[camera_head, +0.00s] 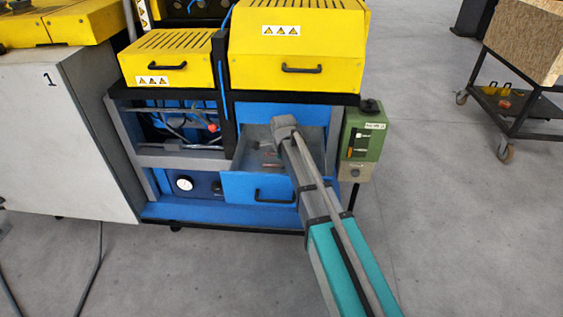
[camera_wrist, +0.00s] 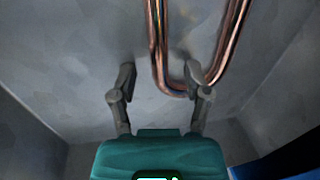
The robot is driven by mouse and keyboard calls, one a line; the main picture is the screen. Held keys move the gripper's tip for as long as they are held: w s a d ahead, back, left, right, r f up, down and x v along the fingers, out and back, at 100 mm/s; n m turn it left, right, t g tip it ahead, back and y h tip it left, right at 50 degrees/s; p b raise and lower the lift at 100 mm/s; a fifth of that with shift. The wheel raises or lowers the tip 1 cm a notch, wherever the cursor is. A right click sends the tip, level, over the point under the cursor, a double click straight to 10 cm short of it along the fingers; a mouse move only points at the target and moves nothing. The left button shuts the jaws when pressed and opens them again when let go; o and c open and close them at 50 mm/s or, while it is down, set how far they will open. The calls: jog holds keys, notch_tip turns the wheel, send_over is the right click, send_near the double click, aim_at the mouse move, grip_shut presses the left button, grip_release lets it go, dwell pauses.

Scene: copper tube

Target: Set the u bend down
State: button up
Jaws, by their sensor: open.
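The copper u bend (camera_wrist: 176,91) lies on the grey metal floor of an open blue drawer (camera_head: 259,188). In the wrist view its bend is toward my gripper and its two legs run up out of the picture. My gripper (camera_wrist: 158,72) is open, with its fingers spread. The left finger stands clear to the left of the bend. The right finger overlaps the bend's right side in the picture; whether it touches I cannot tell. In the head view my arm reaches into the drawer, hides my fingers, and leaves only a bit of copper (camera_head: 271,165) showing.
The drawer walls stand close on both sides. A yellow machine cover (camera_head: 298,45) overhangs the drawer's back. A green control box (camera_head: 361,145) is just right of the drawer. A cart (camera_head: 513,104) stands at the far right. The floor in front is open.

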dwell(0.4)
grip_shut()
